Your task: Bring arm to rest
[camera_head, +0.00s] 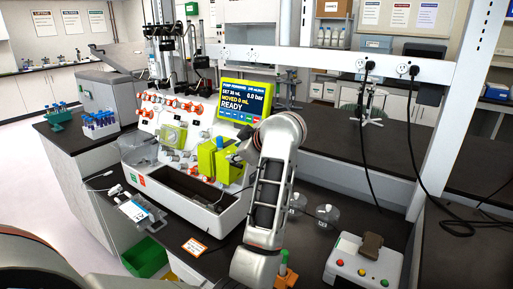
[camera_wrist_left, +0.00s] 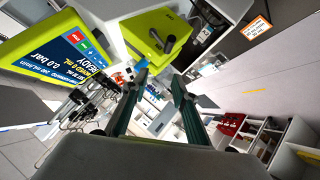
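My left arm (camera_head: 268,190) rises in front of the cell processor (camera_head: 205,200). Its left gripper (camera_head: 236,158) is small and partly hidden by the wrist, near the yellow-green pump block and below the display. In the left wrist view the two dark fingers of the left gripper (camera_wrist_left: 160,77) stand apart with nothing between them. I cannot tell its exact distance from the machine. My right gripper is not in view.
The display (camera_head: 245,99) reads READY; it also shows close by in the left wrist view (camera_wrist_left: 75,55). The yellow-green block (camera_head: 226,162) is near the wrist. A button box (camera_head: 362,262), glass flasks (camera_head: 327,214), a tube rack (camera_head: 100,126) and a green bin (camera_head: 146,258) stand around.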

